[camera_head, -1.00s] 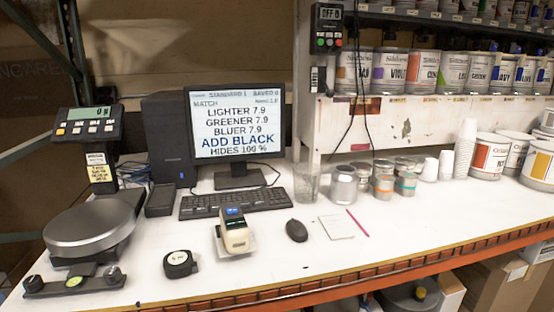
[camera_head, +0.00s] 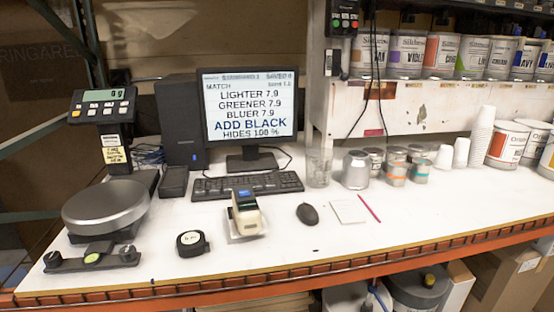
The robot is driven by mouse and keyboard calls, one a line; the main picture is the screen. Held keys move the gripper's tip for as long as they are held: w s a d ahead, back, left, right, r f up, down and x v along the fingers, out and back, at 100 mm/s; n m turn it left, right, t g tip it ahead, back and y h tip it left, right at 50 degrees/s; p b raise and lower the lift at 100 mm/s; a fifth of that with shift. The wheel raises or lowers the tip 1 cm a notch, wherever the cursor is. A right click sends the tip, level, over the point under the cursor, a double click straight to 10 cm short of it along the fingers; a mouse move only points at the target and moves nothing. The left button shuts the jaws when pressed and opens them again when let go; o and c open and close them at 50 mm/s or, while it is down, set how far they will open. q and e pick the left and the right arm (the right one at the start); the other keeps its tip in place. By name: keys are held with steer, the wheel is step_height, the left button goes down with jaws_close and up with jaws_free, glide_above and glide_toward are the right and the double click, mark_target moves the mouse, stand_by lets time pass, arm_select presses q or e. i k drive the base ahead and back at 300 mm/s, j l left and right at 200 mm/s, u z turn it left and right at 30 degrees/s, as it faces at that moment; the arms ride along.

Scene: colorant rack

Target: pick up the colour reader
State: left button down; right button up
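The colour reader (camera_head: 245,212) is a small cream handheld device with a blue screen on top. It stands on a pale flat base on the white bench (camera_head: 300,222), in front of the keyboard (camera_head: 247,186) and left of the black mouse (camera_head: 307,214). Neither of my grippers shows in the head view, and nothing touches the reader.
A black tape measure (camera_head: 192,243) lies left of the reader, and a scale with a round pan (camera_head: 106,205) stands at the far left. A monitor (camera_head: 249,112) is behind. A notepad (camera_head: 348,211) and red pencil (camera_head: 369,207) lie right. The bench's front right is clear.

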mark_target(248, 214)
steer(key=i+u, duration=0.25)
steer(key=i, duration=0.25)
steer(key=i+l+u, duration=0.2)
steer(key=i, duration=0.3)
